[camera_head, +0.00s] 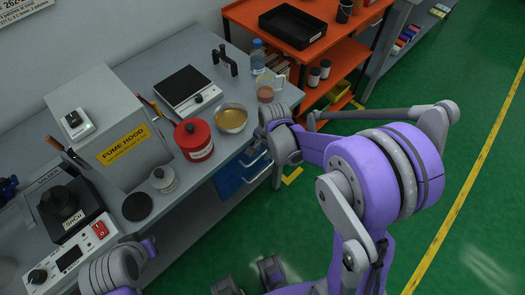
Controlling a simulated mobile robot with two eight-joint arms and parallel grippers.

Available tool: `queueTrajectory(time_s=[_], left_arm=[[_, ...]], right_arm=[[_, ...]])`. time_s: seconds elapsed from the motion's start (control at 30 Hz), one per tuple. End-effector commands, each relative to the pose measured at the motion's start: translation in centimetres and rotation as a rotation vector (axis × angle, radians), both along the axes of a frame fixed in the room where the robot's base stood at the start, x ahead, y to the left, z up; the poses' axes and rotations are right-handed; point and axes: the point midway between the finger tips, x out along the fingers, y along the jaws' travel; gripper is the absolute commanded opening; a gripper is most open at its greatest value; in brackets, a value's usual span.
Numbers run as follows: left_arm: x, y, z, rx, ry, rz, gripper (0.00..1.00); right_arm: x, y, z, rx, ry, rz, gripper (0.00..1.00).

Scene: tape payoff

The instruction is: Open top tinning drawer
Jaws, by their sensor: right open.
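The blue drawer unit (228,181) hangs under the front edge of the workbench, partly hidden by the bench top and my right arm. Pale bar handles (257,173) show on its front, one above the other. The top drawer looks shut, though its front is largely covered. My right gripper (266,143) is at the bench's front edge, close to the handles. It is open; its fingertips are mostly hidden by my wrist, and I cannot tell whether they touch a handle. My left arm shows at the lower left, but its gripper fingers do not show.
The workbench (180,190) carries a fume hood (115,125), red canister (194,140), bowl of amber liquid (231,118), scale (187,90) and solder pot (68,208). An orange cart (250,14) stands behind. The green floor (470,190) at right is clear.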

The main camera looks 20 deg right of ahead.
Motion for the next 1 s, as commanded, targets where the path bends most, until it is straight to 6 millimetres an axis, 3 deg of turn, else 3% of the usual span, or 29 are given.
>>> queueTrajectory(time_s=[0.3, 0.5, 0.57, 1.0], left_arm=[[0.0, 0.0, -0.01, 0.0, 0.0, 0.0, 0.0], [0.0, 0.0, -0.01, 0.0, 0.0, 0.0, 0.0], [0.0, 0.0, -0.01, 0.0, 0.0, 0.0, 0.0], [0.0, 0.0, -0.01, 0.0, 0.0, 0.0, 0.0]], right_arm=[[0.08, 0.02, -0.26, 0.0, 0.0, 0.0, 0.43], [0.07, 0.01, -0.24, 0.0, 0.0, 0.0, 0.07], [0.07, 0.01, -0.24, 0.0, 0.0, 0.0, 0.0], [0.07, 0.02, -0.23, 0.0, -0.001, 0.0, 0.0]])
